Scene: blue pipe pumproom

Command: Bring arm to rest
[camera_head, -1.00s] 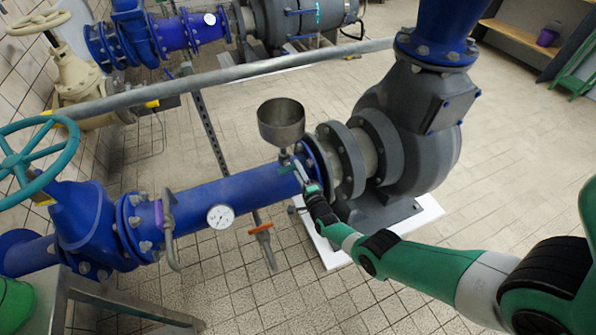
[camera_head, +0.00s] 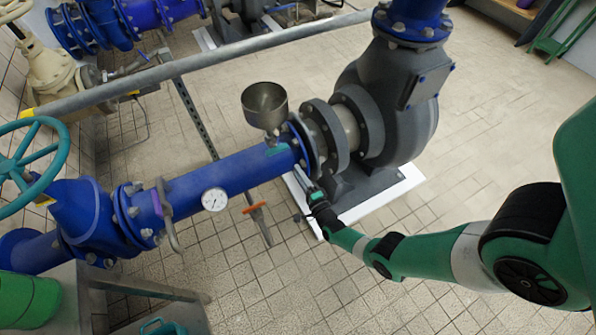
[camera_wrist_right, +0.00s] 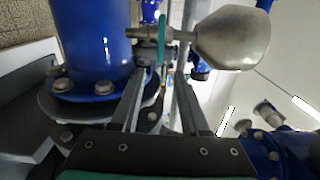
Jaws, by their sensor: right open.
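My right gripper (camera_head: 299,172) is open and empty in the head view. It is just below and right of the blue pipe (camera_head: 225,176), near the pump flange. In the right wrist view its two fingers (camera_wrist_right: 160,82) stand apart and point towards the small valve under the funnel. A metal funnel (camera_head: 265,106) stands on top of the pipe, and it also shows in the right wrist view (camera_wrist_right: 232,38). The valve's teal handle (camera_wrist_right: 162,42) lies beyond the fingertips. My right arm reaches in from the lower right. My left gripper is not in view.
The grey pump (camera_head: 395,110) stands on a white plinth (camera_head: 400,187) behind the gripper. A pressure gauge (camera_head: 214,200) and an orange-handled valve (camera_head: 254,208) are left of it. A grey rail (camera_head: 210,73) crosses behind. The tiled floor right of the pump is clear.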

